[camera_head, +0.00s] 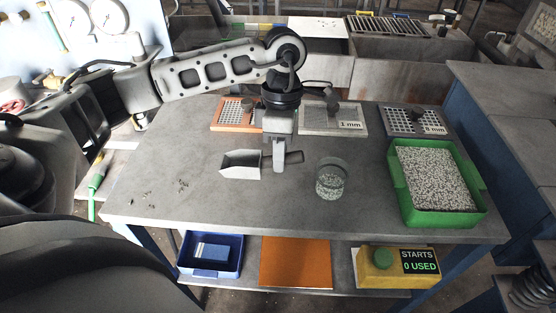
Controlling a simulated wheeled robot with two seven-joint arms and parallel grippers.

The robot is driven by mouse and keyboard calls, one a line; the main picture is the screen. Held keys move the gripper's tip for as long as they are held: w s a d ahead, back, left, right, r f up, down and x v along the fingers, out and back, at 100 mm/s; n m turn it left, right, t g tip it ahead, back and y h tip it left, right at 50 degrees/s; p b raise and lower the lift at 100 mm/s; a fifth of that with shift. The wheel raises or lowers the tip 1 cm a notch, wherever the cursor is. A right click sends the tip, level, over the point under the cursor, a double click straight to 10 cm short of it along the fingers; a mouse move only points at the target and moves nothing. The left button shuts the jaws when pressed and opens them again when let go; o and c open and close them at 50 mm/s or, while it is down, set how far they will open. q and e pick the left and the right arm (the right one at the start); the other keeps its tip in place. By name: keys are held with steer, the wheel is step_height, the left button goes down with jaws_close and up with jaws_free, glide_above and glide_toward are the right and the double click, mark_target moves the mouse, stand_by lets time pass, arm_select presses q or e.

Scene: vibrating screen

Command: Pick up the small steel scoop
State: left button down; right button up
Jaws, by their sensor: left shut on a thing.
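The small steel scoop (241,165) is at the middle of the grey table (150,205), its open pan pointing left and its dark handle pointing right. My left gripper (279,165) comes down from above and is shut on the scoop's handle, between the pan and the handle's end. Part of the handle is hidden by the fingers. I cannot tell whether the scoop touches the tabletop. My right gripper is not in view.
A glass jar with granules (330,180) stands just right of the scoop. A green tray of granules (486,213) is at the right. Sieve plates, one orange-framed (222,127), one marked 1 mm (350,124), line the back. The table's left front is mostly clear.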

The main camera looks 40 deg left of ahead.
arm_select(q)
steer(key=s+d+r+b, duration=0.1)
steer(key=s+d+r, duration=0.6)
steer(key=s+d, duration=0.1)
steer(key=shift+s+r+b, duration=0.3)
steer(key=shift+s+r, duration=0.1)
steer(key=shift+s, duration=0.1)
stand_by(0.8)
